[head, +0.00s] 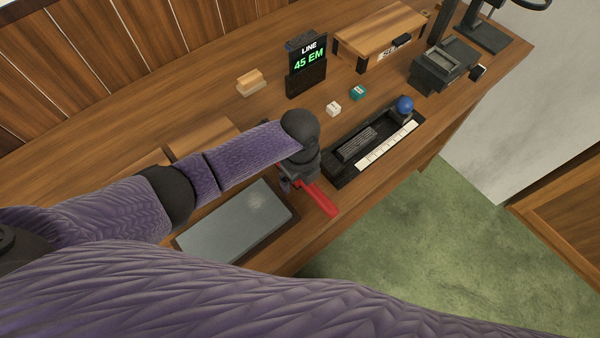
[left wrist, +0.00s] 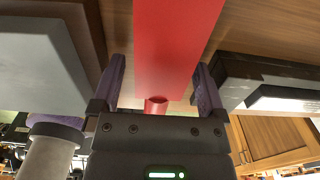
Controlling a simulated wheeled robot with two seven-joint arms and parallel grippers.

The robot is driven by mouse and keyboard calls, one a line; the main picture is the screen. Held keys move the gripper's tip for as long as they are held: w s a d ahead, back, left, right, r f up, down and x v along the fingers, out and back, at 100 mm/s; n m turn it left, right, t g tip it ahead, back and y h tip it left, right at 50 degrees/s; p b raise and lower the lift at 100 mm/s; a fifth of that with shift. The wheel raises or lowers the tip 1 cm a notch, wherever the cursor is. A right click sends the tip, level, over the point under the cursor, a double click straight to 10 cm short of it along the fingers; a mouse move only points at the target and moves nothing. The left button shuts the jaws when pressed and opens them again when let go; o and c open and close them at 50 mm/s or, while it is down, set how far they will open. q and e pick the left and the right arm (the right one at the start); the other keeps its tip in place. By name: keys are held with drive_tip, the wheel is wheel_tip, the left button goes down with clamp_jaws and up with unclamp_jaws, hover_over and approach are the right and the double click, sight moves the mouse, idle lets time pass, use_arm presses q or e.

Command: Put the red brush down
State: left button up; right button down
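The red brush (head: 319,198) is at the front of the wooden desk, between the grey slab and the black type holder. Its red body also fills the upper middle of the left wrist view (left wrist: 175,45). My left gripper (head: 298,183) is at the brush's far end, which it hides in the head view. In the left wrist view its two fingers (left wrist: 161,85) stand wide apart on either side of the brush, with a gap at the left finger. I cannot tell whether the brush rests fully on the desk. My right gripper is not in view.
The grey slab (head: 235,222) lies left of the brush. The black type holder (head: 350,145) with a blue ball (head: 404,104) is close on the right. A small display (head: 306,64), a white cube (head: 333,108) and a teal cube (head: 358,92) stand farther back. The desk's front edge is near.

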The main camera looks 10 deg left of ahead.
use_arm(q)
wheel_tip(320, 180, up, 12)
drive_tip(key=p, duration=0.4)
drive_tip(key=shift+r, duration=0.15)
